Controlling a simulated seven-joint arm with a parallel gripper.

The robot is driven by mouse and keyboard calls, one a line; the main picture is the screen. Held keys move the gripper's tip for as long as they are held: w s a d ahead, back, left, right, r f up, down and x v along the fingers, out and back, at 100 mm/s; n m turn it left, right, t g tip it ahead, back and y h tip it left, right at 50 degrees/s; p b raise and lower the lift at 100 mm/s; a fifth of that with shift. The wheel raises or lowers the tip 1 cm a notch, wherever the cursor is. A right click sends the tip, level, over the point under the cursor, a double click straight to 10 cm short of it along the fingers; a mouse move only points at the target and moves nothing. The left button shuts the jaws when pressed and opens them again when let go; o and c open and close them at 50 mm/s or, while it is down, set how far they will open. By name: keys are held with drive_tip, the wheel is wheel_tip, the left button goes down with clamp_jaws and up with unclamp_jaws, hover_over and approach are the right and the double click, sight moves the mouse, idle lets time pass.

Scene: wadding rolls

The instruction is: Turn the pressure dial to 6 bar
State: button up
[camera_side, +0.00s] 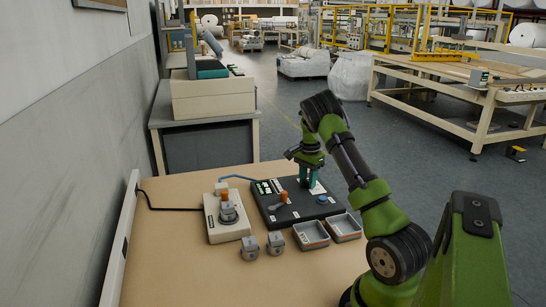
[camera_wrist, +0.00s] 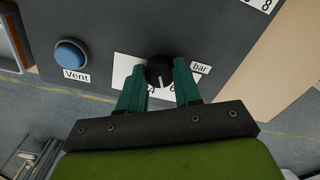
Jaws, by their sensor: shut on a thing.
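The pressure dial (camera_wrist: 160,70) is a black round knob on a white scale plate (camera_wrist: 123,67) marked "bar" in the wrist view. A white line on the knob points toward the bottom of the picture, roughly between the partly hidden "4" and "6"; its exact reading is hard to tell. My gripper (camera_wrist: 159,75) has its green fingers shut on the knob's two sides. In the side view my gripper (camera_side: 308,183) reaches down to the right back part of the black control panel (camera_side: 290,213), where it hides the dial.
A blue Vent button (camera_wrist: 70,54) is left of the dial. The panel also carries an orange-handled lever (camera_side: 284,198) and a lit display (camera_side: 267,187). A pale box with a knob (camera_side: 226,212), two grey blocks (camera_side: 249,247) and two trays (camera_side: 311,236) stand nearby. The table front is clear.

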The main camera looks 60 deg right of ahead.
drive_tip(key=shift+n, duration=1.7)
drive_tip(key=o, duration=1)
drive_tip(key=shift+o, duration=0.2)
drive_tip(key=shift+r, duration=0.15)
wheel_tip(320, 180, up, 17)
